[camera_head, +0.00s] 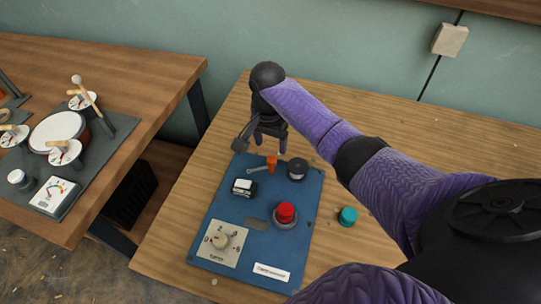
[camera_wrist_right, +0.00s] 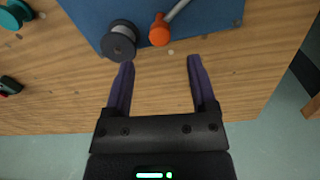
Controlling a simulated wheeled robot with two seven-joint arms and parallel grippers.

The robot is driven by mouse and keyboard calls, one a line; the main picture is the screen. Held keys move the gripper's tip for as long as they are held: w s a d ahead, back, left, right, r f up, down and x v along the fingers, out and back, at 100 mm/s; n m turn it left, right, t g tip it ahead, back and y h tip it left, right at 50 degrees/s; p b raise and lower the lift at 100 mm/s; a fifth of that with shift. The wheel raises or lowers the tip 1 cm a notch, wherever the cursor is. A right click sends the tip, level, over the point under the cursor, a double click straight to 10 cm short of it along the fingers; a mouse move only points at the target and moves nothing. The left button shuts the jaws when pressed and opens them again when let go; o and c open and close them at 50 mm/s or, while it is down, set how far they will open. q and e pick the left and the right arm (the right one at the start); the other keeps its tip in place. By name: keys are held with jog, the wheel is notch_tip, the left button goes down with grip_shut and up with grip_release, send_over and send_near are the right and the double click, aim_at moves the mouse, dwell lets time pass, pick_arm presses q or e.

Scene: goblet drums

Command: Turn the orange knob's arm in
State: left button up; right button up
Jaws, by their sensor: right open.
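The orange knob (camera_head: 271,161) stands at the far edge of the blue panel (camera_head: 228,196). Its thin grey arm (camera_head: 258,168) points left and slightly toward the front in the head view. In the right wrist view, the orange knob (camera_wrist_right: 159,31) has its arm (camera_wrist_right: 177,10) reaching up and right. My right gripper (camera_head: 270,146) is open and empty, just beyond the knob and panel edge. In the wrist view its fingers (camera_wrist_right: 161,66) are spread, with the knob ahead of the gap between the tips, not touching. My left gripper is not in view.
A black spool-like knob (camera_head: 297,169) stands close right of the orange knob. A white-faced switch (camera_head: 244,187), red button (camera_head: 286,213) and dial (camera_head: 221,240) are on the panel. A teal cylinder (camera_head: 348,216) stands on the wooden table. Another table with drums is at left.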

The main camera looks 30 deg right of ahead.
aim_at(271, 159)
notch_tip(271, 159, down, 6)
jog(key=shift+s+b, duration=0.1)
jog(key=shift+b, duration=0.9)
jog(key=shift+c, duration=0.2)
grip_shut()
